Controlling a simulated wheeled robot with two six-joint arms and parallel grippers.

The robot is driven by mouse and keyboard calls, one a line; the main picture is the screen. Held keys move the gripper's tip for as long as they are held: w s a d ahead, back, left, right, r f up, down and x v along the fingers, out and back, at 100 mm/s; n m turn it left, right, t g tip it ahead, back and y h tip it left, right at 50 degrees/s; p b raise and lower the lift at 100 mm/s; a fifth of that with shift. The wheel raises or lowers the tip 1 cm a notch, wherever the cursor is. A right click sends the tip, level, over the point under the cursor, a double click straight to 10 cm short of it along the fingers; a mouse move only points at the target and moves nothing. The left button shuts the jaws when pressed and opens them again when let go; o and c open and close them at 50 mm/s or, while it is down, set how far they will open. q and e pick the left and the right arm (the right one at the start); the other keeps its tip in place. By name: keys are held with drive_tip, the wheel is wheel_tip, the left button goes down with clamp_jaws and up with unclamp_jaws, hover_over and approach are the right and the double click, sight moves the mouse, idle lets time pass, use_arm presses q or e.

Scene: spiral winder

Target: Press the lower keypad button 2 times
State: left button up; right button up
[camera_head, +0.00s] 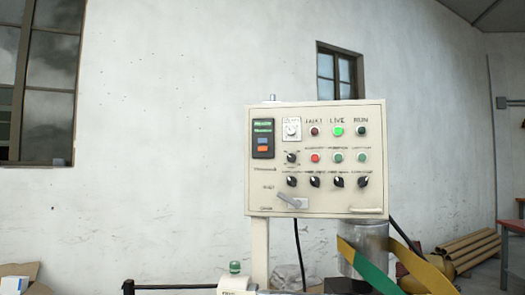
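The keypad (263,138) is a small dark panel at the upper left of a cream control box (318,205). It has a display with green lines at its top. Below the display are two small buttons, one above the other, one blue and one orange. The lower keypad button (263,149) sits near the bottom of the keypad, and nothing covers it. Neither of my grippers is in view.
The box also carries a lit green LIVE lamp (338,132), other lamps, a red button (315,158), black knobs and a grey lever (289,200). A metal cylinder (365,240) with green and yellow bands stands below right. The space before the keypad is clear.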

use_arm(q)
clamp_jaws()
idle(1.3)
